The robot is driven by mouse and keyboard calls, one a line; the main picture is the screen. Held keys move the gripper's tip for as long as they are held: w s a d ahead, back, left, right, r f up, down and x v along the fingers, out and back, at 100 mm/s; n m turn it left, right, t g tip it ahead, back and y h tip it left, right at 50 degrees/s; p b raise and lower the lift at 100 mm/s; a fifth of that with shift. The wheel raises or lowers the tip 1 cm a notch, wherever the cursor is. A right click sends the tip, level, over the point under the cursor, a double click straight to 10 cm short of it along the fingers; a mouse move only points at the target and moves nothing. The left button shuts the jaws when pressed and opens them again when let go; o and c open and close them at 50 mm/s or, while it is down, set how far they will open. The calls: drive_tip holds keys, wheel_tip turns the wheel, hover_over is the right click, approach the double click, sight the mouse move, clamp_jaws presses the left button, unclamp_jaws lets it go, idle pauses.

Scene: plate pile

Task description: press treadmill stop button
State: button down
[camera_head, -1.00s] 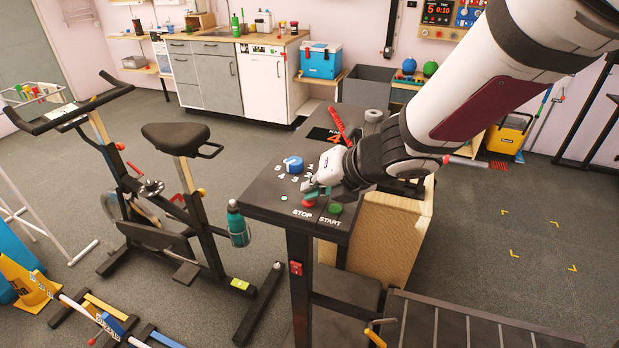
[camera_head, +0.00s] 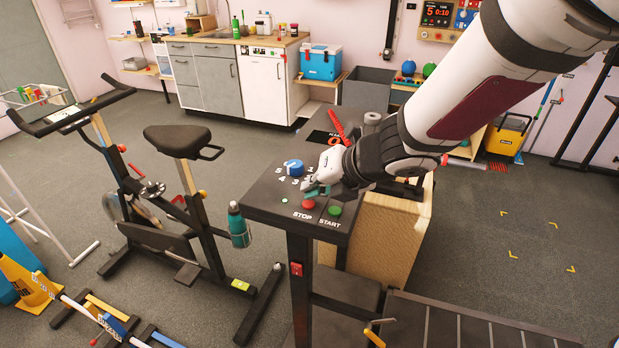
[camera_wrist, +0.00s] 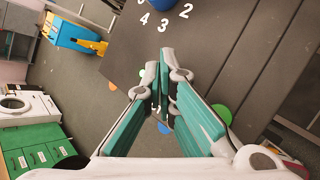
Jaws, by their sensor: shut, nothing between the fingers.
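The treadmill console (camera_head: 262,192) is a dark panel with a red stop button (camera_head: 308,204) above the word STOP. A green start button (camera_head: 335,210) sits to its right above START. My gripper (camera_head: 312,191) is shut and empty, with its teal fingers just behind the red button; a small gap seems to show. The green button (camera_wrist: 222,114) shows beside the right finger.
A blue dial (camera_head: 293,166) with numbers stands left of my gripper. A small green light (camera_head: 284,201) is left of the stop button. A teal bottle (camera_head: 238,226) hangs at the console's left side. An exercise bike (camera_head: 180,140) stands further left. Floor to the right is open.

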sight(312, 202)
drive_tip(key=shift+r, duration=0.2)
wheel_tip(312, 202, up, 5)
drive_tip(key=p, duration=0.5)
drive_tip(key=shift+s+p, duration=0.1)
drive_tip(key=shift+p, duration=0.2)
idle(0.8)
